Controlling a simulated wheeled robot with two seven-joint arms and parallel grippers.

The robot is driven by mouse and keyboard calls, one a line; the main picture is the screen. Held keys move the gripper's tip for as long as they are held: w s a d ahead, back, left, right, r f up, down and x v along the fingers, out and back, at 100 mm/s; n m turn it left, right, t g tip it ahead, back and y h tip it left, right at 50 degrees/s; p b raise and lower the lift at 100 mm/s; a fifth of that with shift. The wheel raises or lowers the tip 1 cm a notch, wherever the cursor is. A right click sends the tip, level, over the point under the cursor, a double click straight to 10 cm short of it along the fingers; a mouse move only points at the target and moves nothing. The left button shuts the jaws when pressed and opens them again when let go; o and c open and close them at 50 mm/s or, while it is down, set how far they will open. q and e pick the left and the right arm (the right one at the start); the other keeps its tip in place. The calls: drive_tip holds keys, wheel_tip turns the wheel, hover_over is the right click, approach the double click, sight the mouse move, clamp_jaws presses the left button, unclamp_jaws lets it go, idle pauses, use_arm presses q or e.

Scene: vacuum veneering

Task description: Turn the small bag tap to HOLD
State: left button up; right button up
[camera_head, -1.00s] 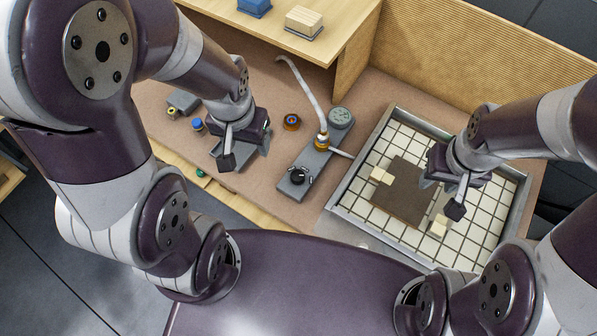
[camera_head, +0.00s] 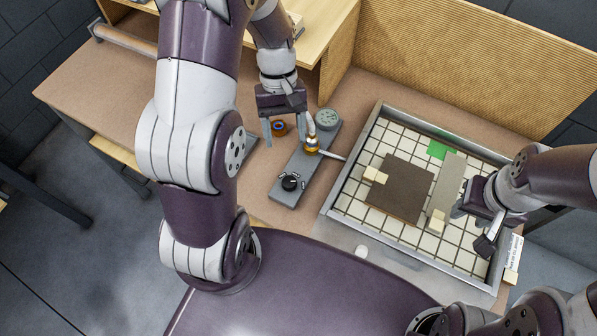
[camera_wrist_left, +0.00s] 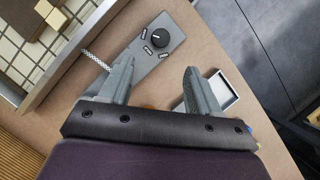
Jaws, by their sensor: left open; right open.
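The tap's black round knob (camera_head: 290,183) sits at the near end of a grey plate (camera_head: 282,197) on the bench. In the left wrist view the knob (camera_wrist_left: 160,38) has a pale pointer mark and several small dark labels around it, too small to read. My right gripper (camera_head: 470,228) is open over the gridded tray's right side.
A gauge (camera_head: 327,118) stands at the plate's far end. An orange-and-blue round item (camera_head: 278,128) lies beside the left gripper. The metal-rimmed tray (camera_head: 337,211) holds a brown panel (camera_head: 400,190), a grey strip (camera_head: 449,186) and pale blocks. A wooden shelf (camera_head: 338,28) rises behind.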

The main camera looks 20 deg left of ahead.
sight(289, 180)
use_arm(q)
drive_tip(key=x, duration=1.2)
drive_tip(key=shift+a, duration=0.2)
drive_tip(key=c, duration=1)
